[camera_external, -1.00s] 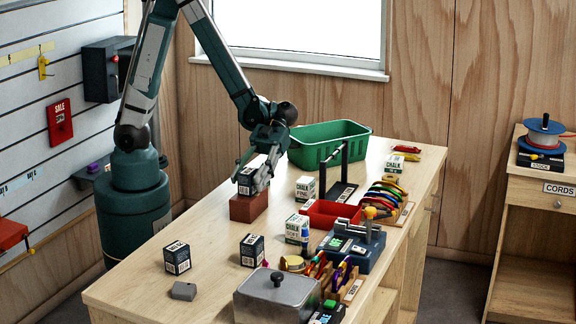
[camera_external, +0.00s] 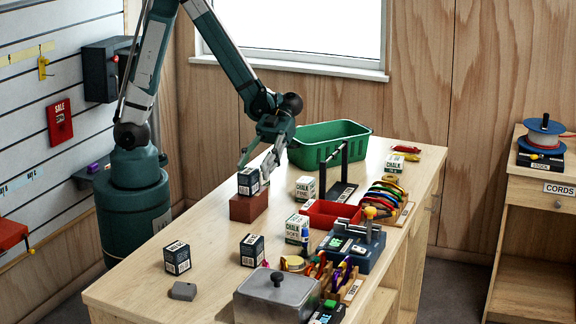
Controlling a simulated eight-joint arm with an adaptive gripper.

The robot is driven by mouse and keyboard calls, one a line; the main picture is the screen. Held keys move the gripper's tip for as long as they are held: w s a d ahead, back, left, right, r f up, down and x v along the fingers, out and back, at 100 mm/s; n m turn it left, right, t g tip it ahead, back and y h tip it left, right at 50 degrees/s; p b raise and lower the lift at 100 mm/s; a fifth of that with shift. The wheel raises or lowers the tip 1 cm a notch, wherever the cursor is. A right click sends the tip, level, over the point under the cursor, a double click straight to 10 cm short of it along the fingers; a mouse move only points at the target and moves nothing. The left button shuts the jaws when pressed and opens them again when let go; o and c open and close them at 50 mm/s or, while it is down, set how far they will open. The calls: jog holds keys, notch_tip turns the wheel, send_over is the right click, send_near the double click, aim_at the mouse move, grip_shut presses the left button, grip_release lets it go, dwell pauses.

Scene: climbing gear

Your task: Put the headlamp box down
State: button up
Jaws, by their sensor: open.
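A small dark box with white print, likely the headlamp box (camera_external: 248,181), stands upright on top of a reddish-brown block (camera_external: 248,207) on the wooden workbench. My gripper (camera_external: 254,166) is open, just above and behind the box, with its fingers angled down toward it. Whether a finger still touches the box cannot be told. Two similar dark boxes stand on the bench nearer the camera, one at the left (camera_external: 177,258) and one further right (camera_external: 252,250). Their labels are too small to read.
A green basket (camera_external: 329,145) stands behind my gripper. White chalk boxes (camera_external: 305,188), a red tray (camera_external: 330,214) and a black stand (camera_external: 341,190) are to the right. A metal lidded box (camera_external: 277,297) and a grey block (camera_external: 184,291) are at the front. The bench's left part is mostly clear.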

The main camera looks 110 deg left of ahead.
jog(key=shift+v, duration=1.4)
jog(key=shift+r, duration=0.1)
